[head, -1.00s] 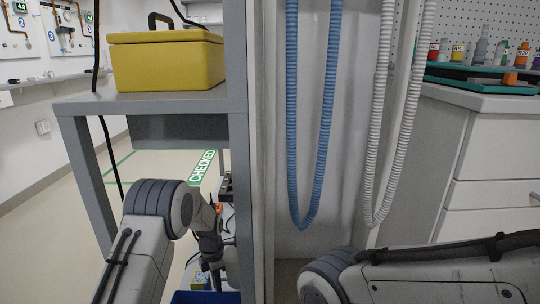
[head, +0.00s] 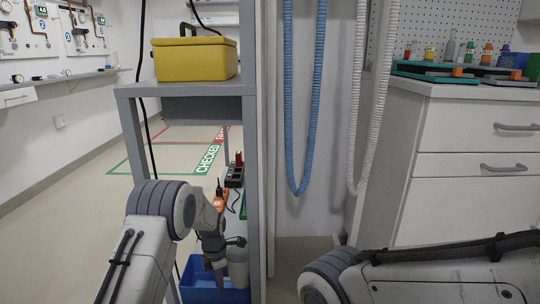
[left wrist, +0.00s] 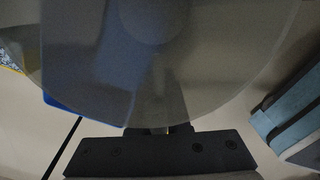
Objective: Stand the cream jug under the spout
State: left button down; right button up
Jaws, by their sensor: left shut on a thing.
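My left gripper (head: 215,272) reaches down into the lower part of the grey shelf unit, at a blue bin (head: 202,290). It is shut on a round, see-through greyish vessel, which I take for the cream jug (left wrist: 215,65); it fills much of the left wrist view beyond the fingers. A pale cylinder (head: 238,268) beside the gripper in the head view may be the same jug; its lower part is hidden. I cannot make out a spout. My right forearm crosses the lower right of the head view, but its gripper is outside the picture.
A yellow case (head: 195,60) stands on the grey shelf unit (head: 180,89). A blue hose (head: 287,120) and a white hose (head: 381,90) hang right of its post. A white drawer cabinet (head: 465,130) stands at right. Open floor (head: 100,215) lies at left.

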pick_arm(q)
jog(key=s+a+r+m+p, duration=0.1)
jog(key=s+r+m+p, duration=0.5)
jog(key=r+p, duration=1.2)
jog(key=s+r+m+p, duration=0.6)
jog(key=r+m+p, duration=0.4)
jog(key=r+p, duration=0.8)
jog(key=s+a+r+m+p, duration=0.1)
jog(key=s+r+m+p, duration=0.5)
jog(key=r+p, duration=1.2)
jog(key=shift+a+r+m, duration=0.3)
jog(key=shift+r+m, duration=0.15)
jog(key=shift+m, duration=0.65)
